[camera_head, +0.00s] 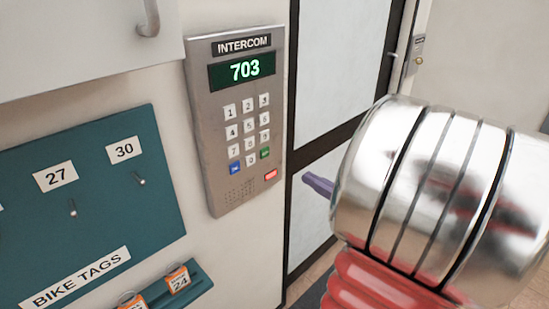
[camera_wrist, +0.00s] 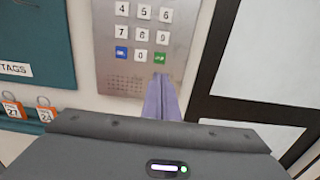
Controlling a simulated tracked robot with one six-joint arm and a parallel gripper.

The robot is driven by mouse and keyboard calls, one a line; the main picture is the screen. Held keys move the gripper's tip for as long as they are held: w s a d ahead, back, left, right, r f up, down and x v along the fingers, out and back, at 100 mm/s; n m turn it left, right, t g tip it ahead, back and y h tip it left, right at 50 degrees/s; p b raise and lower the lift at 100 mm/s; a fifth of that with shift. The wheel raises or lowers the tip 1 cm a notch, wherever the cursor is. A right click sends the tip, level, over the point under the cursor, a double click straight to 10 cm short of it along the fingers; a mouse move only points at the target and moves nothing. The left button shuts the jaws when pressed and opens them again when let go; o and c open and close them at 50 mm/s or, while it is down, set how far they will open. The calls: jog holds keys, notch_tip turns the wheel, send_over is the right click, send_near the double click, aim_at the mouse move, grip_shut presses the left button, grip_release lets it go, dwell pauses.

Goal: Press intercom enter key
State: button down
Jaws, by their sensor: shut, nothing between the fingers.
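The grey intercom panel (camera_head: 215,130) is mounted on the wall, and its display (camera_head: 246,70) reads 703 in green. Its keypad has white number keys, a blue key (camera_head: 235,168) at the lower left and a green key (camera_head: 265,153) at the lower right. The green key (camera_wrist: 159,58) also shows in the wrist view, just above my fingertips. My gripper (camera_wrist: 160,80) is shut and empty, its purple fingers pointing at the panel below the green key. I cannot tell the gap to the panel. In the head view the fingers (camera_head: 318,185) show to the right of the panel.
A red-lit button (camera_head: 271,175) sits low on the panel. A teal bike tags board (camera_head: 90,200) hangs to the left, with orange tags (camera_head: 178,279) on a ledge below. A dark-framed glazed door (camera_head: 330,100) stands to the right. A white cabinet (camera_head: 80,40) is at upper left.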

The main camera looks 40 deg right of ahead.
aim_at(266, 153)
jog(key=shift+w, duration=0.1)
jog(key=shift+w+a, duration=0.15)
jog(key=shift+w, duration=3.35)
jog(key=shift+w+a, duration=0.1)
jog(key=shift+w, duration=3.35)
jog(key=shift+d, duration=0.1)
